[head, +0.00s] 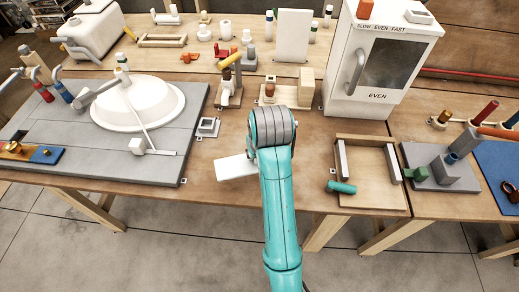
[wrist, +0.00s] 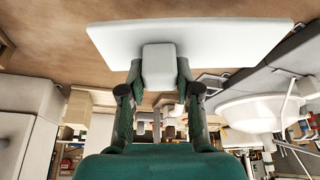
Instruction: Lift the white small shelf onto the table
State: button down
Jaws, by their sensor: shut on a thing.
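The white small shelf (head: 237,167) shows in the head view as a flat white plate left of my arm, over the bare wooden table (head: 222,194) near its front edge. In the wrist view the shelf (wrist: 200,38) is a wide white plate with a pale block joined to it. My gripper (wrist: 158,72) is shut on this block, with one dark finger on each side. In the head view my turquoise arm hides the gripper and part of the shelf. I cannot tell whether the shelf touches the tabletop.
A grey board with a white basin (head: 138,100) stands left. A white cabinet (head: 378,60) stands at back right. A wooden tray (head: 370,198) with a teal cylinder (head: 341,187) is right of my arm. A small grey square frame (head: 208,127) lies just behind the shelf.

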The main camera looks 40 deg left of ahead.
jog(key=shift+f, duration=2.95)
jog(key=shift+f, duration=0.5)
jog(key=c, duration=0.7)
grip_release()
jog(key=shift+v, duration=3.75)
